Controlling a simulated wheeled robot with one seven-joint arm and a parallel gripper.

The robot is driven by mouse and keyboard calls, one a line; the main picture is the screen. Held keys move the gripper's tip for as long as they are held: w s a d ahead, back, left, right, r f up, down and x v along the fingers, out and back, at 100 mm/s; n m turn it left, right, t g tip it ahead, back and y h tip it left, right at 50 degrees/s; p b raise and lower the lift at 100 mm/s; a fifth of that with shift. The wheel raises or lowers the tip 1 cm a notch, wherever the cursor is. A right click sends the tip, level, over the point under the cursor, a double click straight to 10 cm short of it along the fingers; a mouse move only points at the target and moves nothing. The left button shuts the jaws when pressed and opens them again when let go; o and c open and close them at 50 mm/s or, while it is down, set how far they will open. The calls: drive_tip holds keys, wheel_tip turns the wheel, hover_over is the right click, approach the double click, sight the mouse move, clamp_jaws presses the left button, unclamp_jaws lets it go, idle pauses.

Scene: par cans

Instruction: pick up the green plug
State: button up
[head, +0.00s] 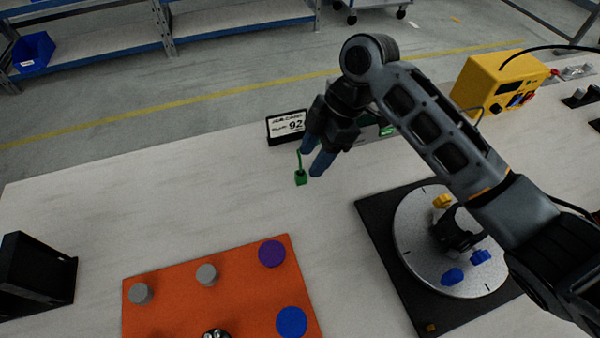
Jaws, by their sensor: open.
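The green plug (300,178) is on the pale table, with a thin green stem or wire rising from it. My gripper (313,164) has two blue fingertips and is open, pointing down towards the table. The fingertips are close to the plug, one beside its stem and the other to its right. I cannot tell whether either finger touches it.
A small sign (286,127) stands just behind the plug. An orange board (180,300) with grey and blue discs lies in front. A round silver turntable (415,240) on a black base (375,225) and a yellow meter (490,82) are right.

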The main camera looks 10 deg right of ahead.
sight(302, 172)
drive_tip(key=shift+p+x, duration=0.3)
drive_tip(key=shift+x, duration=2.1)
drive_tip(key=shift+a, duration=0.2)
drive_tip(key=shift+c, duration=0.3)
clamp_jaws()
